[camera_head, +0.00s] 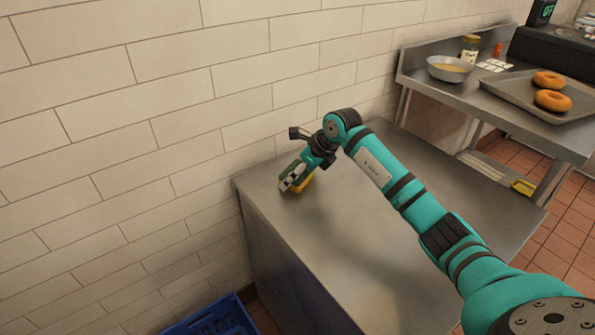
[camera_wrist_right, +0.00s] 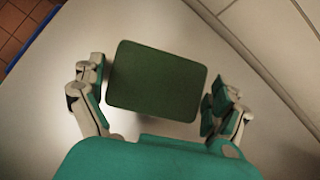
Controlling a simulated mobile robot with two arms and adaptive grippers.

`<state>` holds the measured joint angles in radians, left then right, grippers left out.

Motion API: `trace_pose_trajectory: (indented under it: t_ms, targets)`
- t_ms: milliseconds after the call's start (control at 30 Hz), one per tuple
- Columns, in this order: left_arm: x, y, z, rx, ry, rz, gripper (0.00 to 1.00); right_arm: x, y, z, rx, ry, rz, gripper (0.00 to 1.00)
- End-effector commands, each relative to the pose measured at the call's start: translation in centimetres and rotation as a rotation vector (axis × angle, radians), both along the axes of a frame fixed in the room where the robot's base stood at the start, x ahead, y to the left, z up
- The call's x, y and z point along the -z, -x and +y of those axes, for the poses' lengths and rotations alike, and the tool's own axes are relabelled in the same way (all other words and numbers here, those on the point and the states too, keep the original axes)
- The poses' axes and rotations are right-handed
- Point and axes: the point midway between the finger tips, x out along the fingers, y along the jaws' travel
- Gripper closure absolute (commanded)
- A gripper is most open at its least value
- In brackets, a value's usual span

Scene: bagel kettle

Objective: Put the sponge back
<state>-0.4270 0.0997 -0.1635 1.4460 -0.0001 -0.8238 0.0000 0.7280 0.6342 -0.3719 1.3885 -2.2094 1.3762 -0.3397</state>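The sponge, with a dark green top, lies flat on the steel table (camera_head: 340,240) near its far left corner. Its green face (camera_wrist_right: 157,80) fills the middle of the right wrist view, and its yellow side (camera_head: 305,185) shows below the gripper in the head view. My right gripper (camera_wrist_right: 155,97) is over the sponge with one finger on each side. Its fingers are apart, with a narrow gap at the left edge; at the right edge I cannot tell if it touches. It also shows in the head view (camera_head: 291,177). My left gripper is not in view.
A tiled wall (camera_head: 130,110) runs close behind the table. A blue crate (camera_head: 215,318) stands on the floor at the left. At the right, a steel counter holds a bowl (camera_head: 450,69), a jar (camera_head: 469,47) and a tray (camera_head: 510,92) with two bagels. A yellow item (camera_head: 523,187) lies below it.

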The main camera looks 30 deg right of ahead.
Motion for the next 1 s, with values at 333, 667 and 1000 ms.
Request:
trace_pose_trajectory:
  t_ms: [333,667,1000]
  targets:
    - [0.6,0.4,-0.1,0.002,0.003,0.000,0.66,-2.6,1.1,-0.8,0.000,0.003,-0.004,0.00]
    - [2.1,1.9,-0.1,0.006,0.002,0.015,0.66,-8.3,4.5,-2.5,0.000,0.003,-0.002,0.00]
    - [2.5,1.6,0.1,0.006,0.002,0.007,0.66,-10.4,5.7,-3.0,0.000,0.000,0.000,0.00]
